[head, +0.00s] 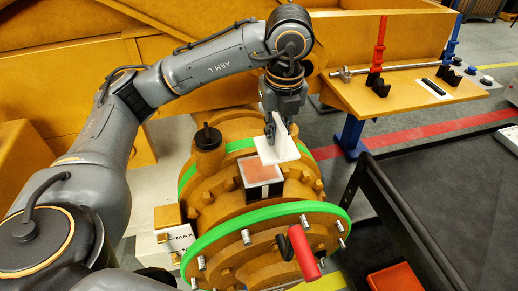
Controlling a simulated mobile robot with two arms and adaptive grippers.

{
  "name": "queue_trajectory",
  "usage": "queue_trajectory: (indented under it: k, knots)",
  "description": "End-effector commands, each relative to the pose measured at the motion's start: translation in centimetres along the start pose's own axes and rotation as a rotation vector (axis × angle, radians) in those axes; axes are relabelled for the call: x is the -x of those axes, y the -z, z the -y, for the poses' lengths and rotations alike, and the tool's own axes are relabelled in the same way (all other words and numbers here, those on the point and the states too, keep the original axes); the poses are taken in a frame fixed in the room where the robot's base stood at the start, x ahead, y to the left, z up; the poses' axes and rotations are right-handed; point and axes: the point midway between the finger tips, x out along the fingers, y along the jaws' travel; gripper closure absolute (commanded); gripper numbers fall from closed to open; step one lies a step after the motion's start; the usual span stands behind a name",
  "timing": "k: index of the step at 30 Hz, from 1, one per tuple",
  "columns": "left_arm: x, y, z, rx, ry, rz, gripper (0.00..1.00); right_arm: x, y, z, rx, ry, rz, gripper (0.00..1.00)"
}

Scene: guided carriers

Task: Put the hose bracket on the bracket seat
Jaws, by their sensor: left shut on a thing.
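The hose bracket (283,151) is a white angled piece with a flat plate. My left gripper (273,126) reaches down from above and is shut on its upright part. The bracket seat (258,172) appears to be the small block with a reddish-brown top and dark and pale sides, on top of the orange round housing. The bracket is just above and behind the seat in the picture, slightly to its right. I cannot tell whether they touch. My right gripper is not in view.
The orange housing (222,209) has green rings, bolts and a capped neck (207,137) left of the seat. A red handle (304,252) sticks out in front. A black-topped cart (450,195) stands at the right. An orange shelf (405,97) holds a rod and stands behind.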

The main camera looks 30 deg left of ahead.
Motion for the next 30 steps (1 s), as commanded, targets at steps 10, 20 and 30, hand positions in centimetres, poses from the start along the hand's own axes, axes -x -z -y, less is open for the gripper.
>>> queue_trajectory:
  k: [10,20,30]
  knots:
    - [-4.4,-1.4,-2.5,-0.003,0.003,-0.002,1.00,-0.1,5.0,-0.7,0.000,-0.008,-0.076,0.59]
    - [-6.1,-1.9,-3.3,-0.003,0.001,-0.002,1.00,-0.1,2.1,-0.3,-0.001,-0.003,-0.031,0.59]
    - [-8.5,-1.6,-3.2,-0.004,0.005,0.002,1.00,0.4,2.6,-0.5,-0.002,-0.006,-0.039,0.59]
